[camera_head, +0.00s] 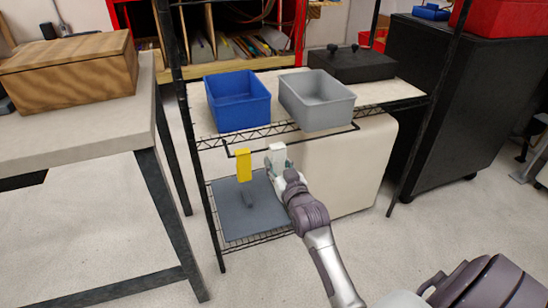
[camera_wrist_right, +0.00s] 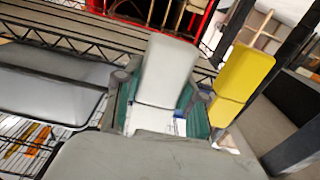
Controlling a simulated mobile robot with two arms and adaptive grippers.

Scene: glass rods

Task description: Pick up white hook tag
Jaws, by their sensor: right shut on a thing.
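The white hook tag (camera_head: 277,153) is upright at the front edge of the wire shelf, below the grey bin. My right gripper (camera_head: 276,168) is shut on its lower part. In the right wrist view the white tag (camera_wrist_right: 167,68) stands up between the two green-lined fingers (camera_wrist_right: 157,118). Its lower end is partly hidden by the gripper. Whether it still touches the rail is not clear. A yellow tag (camera_head: 242,160) hangs just left of it, and also shows in the right wrist view (camera_wrist_right: 243,75), close beside the right-hand finger. My left gripper is not in view.
A blue bin (camera_head: 237,101) and a grey bin (camera_head: 317,100) stand on the shelf above. A grey mat (camera_head: 238,212) lies on the lower rack. A table with a wooden box (camera_head: 75,72) is at the left.

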